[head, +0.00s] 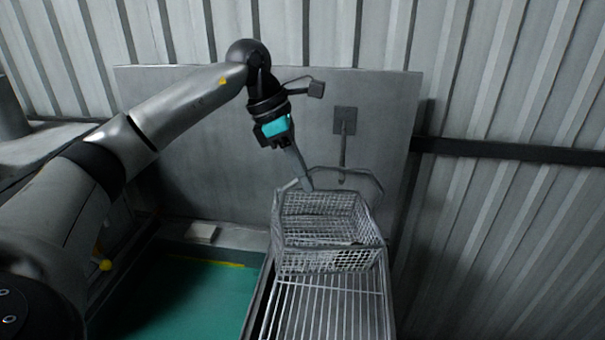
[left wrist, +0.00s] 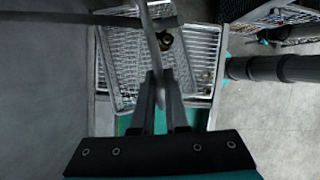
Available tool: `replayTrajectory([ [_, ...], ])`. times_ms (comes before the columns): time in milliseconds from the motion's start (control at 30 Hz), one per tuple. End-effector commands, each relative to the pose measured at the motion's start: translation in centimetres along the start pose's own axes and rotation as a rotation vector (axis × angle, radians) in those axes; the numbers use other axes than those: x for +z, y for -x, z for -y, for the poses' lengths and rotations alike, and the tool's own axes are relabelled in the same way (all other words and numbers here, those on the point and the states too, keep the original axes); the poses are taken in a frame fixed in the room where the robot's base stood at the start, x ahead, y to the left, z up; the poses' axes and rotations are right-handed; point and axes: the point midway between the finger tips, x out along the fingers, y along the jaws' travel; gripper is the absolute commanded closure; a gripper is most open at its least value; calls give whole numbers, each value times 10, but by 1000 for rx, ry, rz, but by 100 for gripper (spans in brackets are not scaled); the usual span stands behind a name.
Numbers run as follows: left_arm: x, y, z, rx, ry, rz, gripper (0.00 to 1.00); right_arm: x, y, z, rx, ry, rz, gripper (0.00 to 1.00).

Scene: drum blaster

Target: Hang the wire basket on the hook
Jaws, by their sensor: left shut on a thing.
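The wire basket (head: 325,228) is a grey mesh box with a looped handle, right of centre in the head view. My left gripper (head: 306,185) reaches down to its handle and is shut on it. In the left wrist view, the fingers (left wrist: 160,98) close on the thin handle, and the basket (left wrist: 118,75) shows beyond them. The hook (head: 343,150) hangs from a small square plate on the metal panel, just behind and above the basket. I cannot tell whether the handle touches the hook. My right gripper is not in view.
A wire rack (head: 330,308) lies under the basket; I cannot tell if they touch. A small round brassy thing (left wrist: 165,41) shows within the basket's outline. A metal panel (head: 210,140) stands behind. A green surface (head: 180,290) lies at left.

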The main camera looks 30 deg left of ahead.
Motion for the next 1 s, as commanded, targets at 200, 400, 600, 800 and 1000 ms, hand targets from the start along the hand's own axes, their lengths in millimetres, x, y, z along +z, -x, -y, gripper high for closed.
replayTrajectory([
  [200,-1,-7,-6,4,-1,9,100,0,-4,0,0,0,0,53],
  [400,-5,-15,-8,1,0,2,100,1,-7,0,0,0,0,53],
  [600,-7,-18,-10,0,3,-3,100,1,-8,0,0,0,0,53],
  [800,-8,-19,-10,0,4,-5,100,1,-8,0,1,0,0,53],
  [1000,-8,-19,-10,0,5,-5,100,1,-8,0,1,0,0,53],
])
